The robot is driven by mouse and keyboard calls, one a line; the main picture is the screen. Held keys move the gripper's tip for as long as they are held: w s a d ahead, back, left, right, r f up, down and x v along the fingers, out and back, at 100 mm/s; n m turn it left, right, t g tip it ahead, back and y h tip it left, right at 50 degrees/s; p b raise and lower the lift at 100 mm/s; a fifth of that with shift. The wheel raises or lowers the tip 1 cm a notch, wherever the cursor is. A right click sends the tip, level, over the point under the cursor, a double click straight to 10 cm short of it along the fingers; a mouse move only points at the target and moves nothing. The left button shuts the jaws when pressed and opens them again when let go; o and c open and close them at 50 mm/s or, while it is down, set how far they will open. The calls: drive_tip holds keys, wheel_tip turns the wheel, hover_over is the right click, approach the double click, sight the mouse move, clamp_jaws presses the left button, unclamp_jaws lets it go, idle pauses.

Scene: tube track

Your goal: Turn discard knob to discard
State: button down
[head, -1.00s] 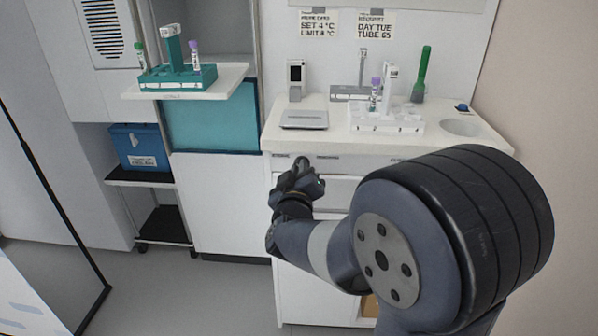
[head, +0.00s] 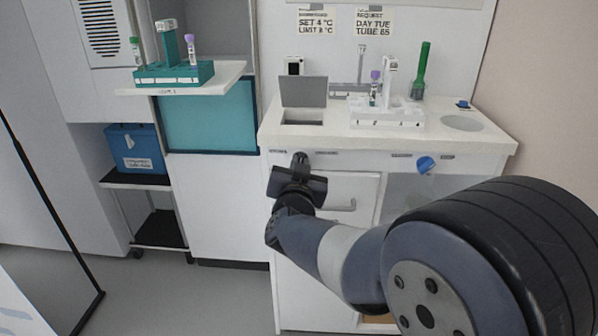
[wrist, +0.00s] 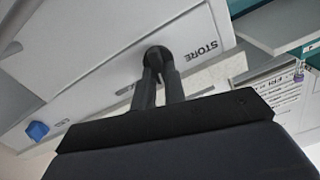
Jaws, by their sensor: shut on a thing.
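The discard knob (wrist: 157,56) is a dark round knob on the white counter front, beside the word STORE in the wrist view. My gripper (wrist: 160,75) has both fingers closed on it, and they hide part of it. In the head view my gripper (head: 300,160) meets the left part of the counter front, between two small labels. The grey lid (head: 303,91) on the counter top stands upright behind a dark rectangular opening (head: 302,117).
A blue knob (head: 426,165) sits further right on the counter front, and it also shows in the wrist view (wrist: 37,130). A white tube rack (head: 385,118) and a green-handled brush (head: 421,72) stand on the counter. A teal rack (head: 172,75) stands on the left shelf.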

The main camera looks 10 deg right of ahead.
drive_tip(key=m+b, duration=0.2)
drive_tip(key=m, duration=0.3)
drive_tip(key=shift+d+f, duration=0.1)
drive_tip(key=shift+m, duration=0.3)
idle(0.4)
drive_tip(key=c, duration=1.5)
unclamp_jaws()
drive_tip(key=shift+o, duration=0.2)
drive_tip(key=shift+s, duration=0.15)
drive_tip(key=p+v, duration=0.2)
drive_tip(key=v, duration=0.8)
drive_tip(key=shift+s+p, duration=0.3)
drive_tip(key=shift+p, duration=0.1)
drive_tip(key=shift+w, duration=0.1)
